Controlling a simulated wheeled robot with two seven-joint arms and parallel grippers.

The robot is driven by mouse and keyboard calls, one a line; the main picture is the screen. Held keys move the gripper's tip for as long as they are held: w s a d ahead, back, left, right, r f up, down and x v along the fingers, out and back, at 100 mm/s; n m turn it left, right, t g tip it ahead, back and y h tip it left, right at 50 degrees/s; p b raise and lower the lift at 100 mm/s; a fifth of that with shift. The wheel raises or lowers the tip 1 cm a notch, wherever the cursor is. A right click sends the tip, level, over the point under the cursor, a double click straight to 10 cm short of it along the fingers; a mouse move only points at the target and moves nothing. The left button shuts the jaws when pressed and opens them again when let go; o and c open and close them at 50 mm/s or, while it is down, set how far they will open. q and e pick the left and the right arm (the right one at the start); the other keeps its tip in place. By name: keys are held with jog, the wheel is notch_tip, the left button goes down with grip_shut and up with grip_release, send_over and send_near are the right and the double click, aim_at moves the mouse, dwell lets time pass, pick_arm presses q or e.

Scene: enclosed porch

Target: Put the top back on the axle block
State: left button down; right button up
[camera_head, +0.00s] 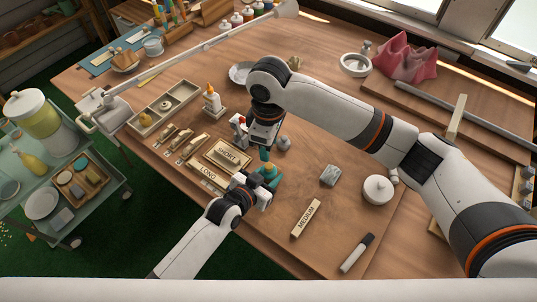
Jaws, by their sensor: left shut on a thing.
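My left gripper (262,184) reaches in from the bottom left and is shut on a teal piece (271,171), low over the worktable. My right gripper (265,142) comes down from above, just behind the teal piece. A small teal part shows below its fingers; whether it is held or joined to the lower piece I cannot tell. Which piece is the axle block or its top is not clear at this size. Wooden blocks marked SHORT (227,154), LONG (208,172) and MEDIUM (306,218) lie on the table.
A grey block (331,175), white lidded pot (377,190) and marker (357,253) lie at right. A glue bottle (212,99) and divided tray (163,109) stand behind left. A lamp arm (190,51) crosses the back. Bare tabletop (290,190) lies right of my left gripper.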

aim_at(264, 175)
notch_tip(264, 175, up, 4)
jog(key=shift+r, duration=0.1)
pick_arm(q)
jog(key=c, duration=0.7)
grip_release()
jog(key=shift+c, duration=0.2)
jog(key=shift+o, duration=0.5)
jog(key=o, duration=0.5)
jog(key=shift+r, duration=0.1)
jog(key=shift+s+a+r+p, duration=0.7)
jog(key=shift+s+r+p, duration=0.3)
jog(key=shift+p, duration=0.55)
jog(key=shift+s+a+r+p, duration=0.65)
jog(key=shift+s+r+p, duration=0.25)
jog(key=shift+p, duration=0.6)
pick_arm(e)
notch_tip(264, 175, up, 6)
jog(key=shift+f, duration=0.1)
